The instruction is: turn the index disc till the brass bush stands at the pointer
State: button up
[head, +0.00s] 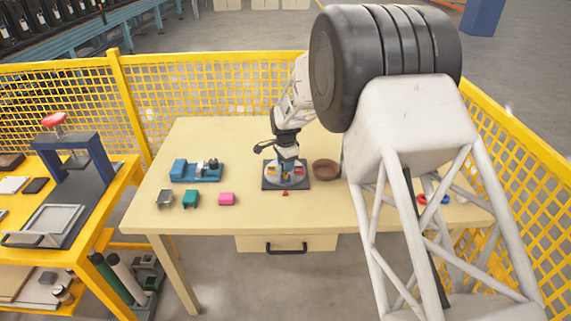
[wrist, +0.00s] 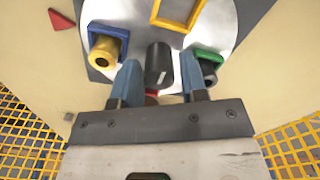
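The index disc (wrist: 222,22) is a pale round plate on a dark square base; it also shows in the head view (head: 299,182). It carries coloured holders. The brass bush (wrist: 107,50) sits in the blue holder, on the side of the disc facing the red pointer (wrist: 62,20). Whether they line up exactly I cannot tell. In the head view the pointer (head: 285,193) lies at the disc's near edge. My gripper (wrist: 160,64) is over the disc, its blue fingers on either side of the black knob (wrist: 159,62), with narrow gaps showing.
The green holder (wrist: 209,57) has a dark bush; a yellow frame (wrist: 178,14) is empty. On the table, a brown bowl (head: 325,170) stands right of the disc. Yellow mesh fencing surrounds the table.

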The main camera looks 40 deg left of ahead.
jog(key=shift+r, duration=3.9)
